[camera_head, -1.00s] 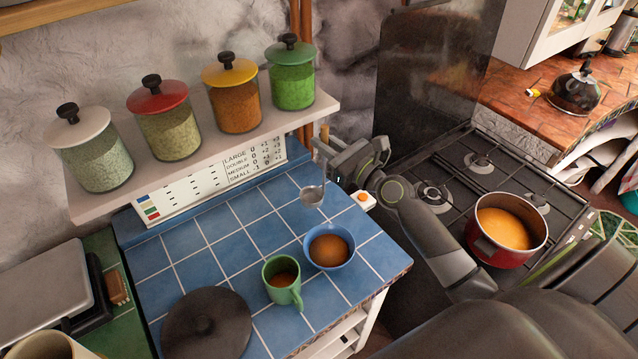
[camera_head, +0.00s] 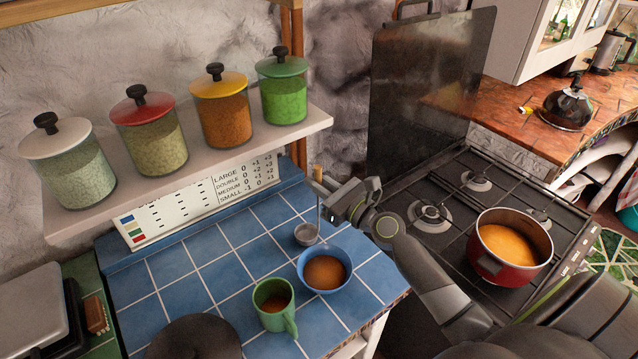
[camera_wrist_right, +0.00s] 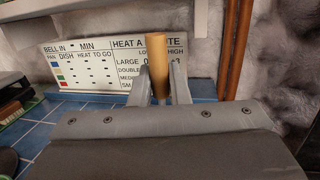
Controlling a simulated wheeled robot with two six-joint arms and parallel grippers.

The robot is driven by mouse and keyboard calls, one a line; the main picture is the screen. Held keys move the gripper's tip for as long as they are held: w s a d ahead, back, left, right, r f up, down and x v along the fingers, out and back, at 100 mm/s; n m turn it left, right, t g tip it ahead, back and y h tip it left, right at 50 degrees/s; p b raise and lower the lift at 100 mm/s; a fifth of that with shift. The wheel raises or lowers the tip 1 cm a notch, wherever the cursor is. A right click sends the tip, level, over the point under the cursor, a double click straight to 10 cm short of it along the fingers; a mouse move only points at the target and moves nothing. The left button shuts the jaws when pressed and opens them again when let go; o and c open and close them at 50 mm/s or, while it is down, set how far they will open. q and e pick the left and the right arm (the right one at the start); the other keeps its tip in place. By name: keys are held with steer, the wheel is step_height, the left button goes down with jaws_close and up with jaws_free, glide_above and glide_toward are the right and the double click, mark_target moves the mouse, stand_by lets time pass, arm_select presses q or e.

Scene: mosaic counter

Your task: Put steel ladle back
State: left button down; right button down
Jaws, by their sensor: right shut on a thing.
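The steel ladle (camera_head: 307,234) has its bowl low over the blue tiles, just behind the blue bowl; I cannot tell whether it touches the counter. Its wooden handle end (camera_head: 318,173) points up. My right gripper (camera_head: 321,190) is shut on the ladle's handle. In the right wrist view the wooden handle (camera_wrist_right: 157,66) stands up between the two fingers (camera_wrist_right: 162,90). The blue bowl (camera_head: 324,270) holds a brown-orange food. My left gripper is not in view.
A green mug (camera_head: 273,305) and a dark lid (camera_head: 195,340) stand on the blue-tiled counter (camera_head: 215,262). A shelf with several jars (camera_head: 222,115) hangs above a printed chart (camera_head: 200,203). A red pot of soup (camera_head: 510,247) sits on the stove (camera_head: 452,225) at right.

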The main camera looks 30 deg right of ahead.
steer(key=c, duration=1.4)
jaws_free()
steer(key=shift+f, duration=0.1)
steer(key=shift+o, duration=0.2)
steer(key=shift+r, duration=0.25)
steer(key=b+v, duration=0.4)
steer(key=v, duration=0.8)
steer(key=shift+s+f, duration=0.1)
steer(key=shift+s, duration=0.05)
